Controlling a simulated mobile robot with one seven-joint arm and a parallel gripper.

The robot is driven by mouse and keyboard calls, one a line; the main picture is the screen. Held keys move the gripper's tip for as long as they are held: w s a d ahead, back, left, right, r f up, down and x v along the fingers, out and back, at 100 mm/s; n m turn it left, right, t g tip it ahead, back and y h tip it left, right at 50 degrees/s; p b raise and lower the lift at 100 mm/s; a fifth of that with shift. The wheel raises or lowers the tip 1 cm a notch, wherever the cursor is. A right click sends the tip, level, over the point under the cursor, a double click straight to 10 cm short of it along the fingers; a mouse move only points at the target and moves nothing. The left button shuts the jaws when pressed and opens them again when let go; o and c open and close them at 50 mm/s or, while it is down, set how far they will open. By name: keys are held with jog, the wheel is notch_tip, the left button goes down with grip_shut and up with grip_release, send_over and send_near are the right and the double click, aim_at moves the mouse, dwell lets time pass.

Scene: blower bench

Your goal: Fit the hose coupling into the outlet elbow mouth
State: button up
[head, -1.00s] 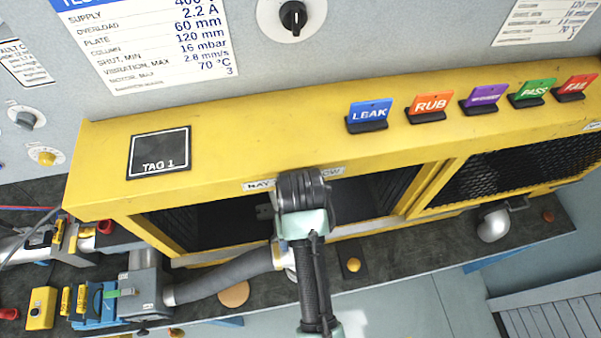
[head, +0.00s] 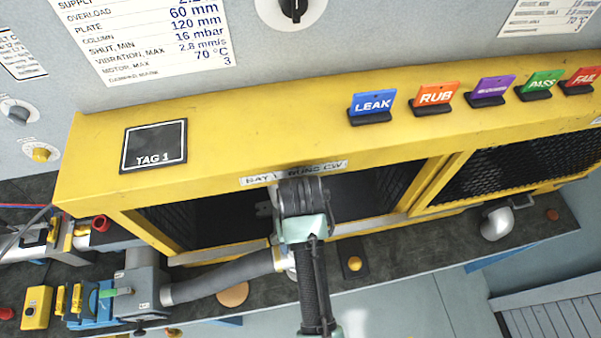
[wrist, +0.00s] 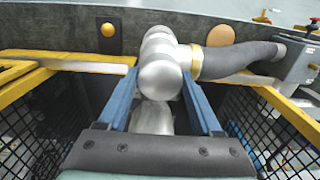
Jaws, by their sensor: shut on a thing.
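The grey hose (head: 222,280) runs from a grey box at left toward my gripper and shows at right in the wrist view (wrist: 240,60). A tan band (wrist: 197,60) marks its coupling end, which meets rounded silver pipe. My gripper (wrist: 160,88) has its blue fingers on either side of this silver elbow (wrist: 160,80) and is shut on it. A silver cylinder (wrist: 152,118) shows below, between the fingers. The joint between coupling and elbow is partly hidden; I cannot tell how deep the coupling sits. In the head view my gripper's wrist hides the elbow.
The yellow housing (head: 230,172) frames the bay opening, with mesh at both sides. A yellow knob (head: 354,263) and an orange disc (head: 233,294) lie on the dark bench. Another silver elbow (head: 497,223) stands at right. Valves and a yellow box (head: 36,307) crowd the left end.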

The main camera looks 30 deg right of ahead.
jog(key=shift+f+b, duration=0.85)
jog(key=shift+f, duration=0.75)
dwell(0.7)
jog(key=o, duration=1.5)
jog(key=shift+c, duration=0.2)
